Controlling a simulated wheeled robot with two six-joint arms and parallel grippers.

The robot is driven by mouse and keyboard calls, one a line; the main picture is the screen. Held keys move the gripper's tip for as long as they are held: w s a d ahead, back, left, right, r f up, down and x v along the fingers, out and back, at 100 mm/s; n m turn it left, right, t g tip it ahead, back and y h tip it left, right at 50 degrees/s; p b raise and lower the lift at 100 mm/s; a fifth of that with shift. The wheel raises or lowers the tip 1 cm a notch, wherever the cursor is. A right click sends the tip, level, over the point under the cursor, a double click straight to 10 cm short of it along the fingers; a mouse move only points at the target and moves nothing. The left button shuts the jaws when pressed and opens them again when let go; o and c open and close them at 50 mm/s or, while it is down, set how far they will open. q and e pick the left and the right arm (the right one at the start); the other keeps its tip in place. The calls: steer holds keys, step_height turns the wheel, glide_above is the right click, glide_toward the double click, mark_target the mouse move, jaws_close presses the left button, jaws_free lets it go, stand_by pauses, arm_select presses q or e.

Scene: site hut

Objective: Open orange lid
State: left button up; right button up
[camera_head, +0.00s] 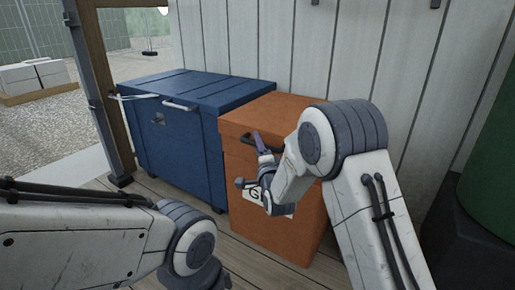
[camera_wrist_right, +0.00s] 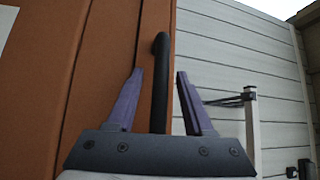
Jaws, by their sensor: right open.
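The orange box (camera_head: 265,228) stands against the wall, its orange lid (camera_head: 275,107) lying shut on top. A black handle (camera_wrist_right: 161,85) sits on the lid's front edge; in the head view my right gripper partly hides it. My right gripper (camera_head: 259,146) is at this front edge, open. In the right wrist view its two purple fingers (camera_wrist_right: 159,73) stand either side of the handle, with visible gaps. A white label with a letter (camera_head: 254,194) on the box front is partly covered by my right arm. My left arm shows at lower left, but its gripper is out of view.
A blue box (camera_head: 178,155) with a shut lid and pale handles stands directly left of the orange box. A dark green rounded container (camera_head: 490,175) stands at the right. A wooden post (camera_head: 100,85) rises at the left. The plank floor in front is partly clear.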

jaws_close()
stand_by(1.4)
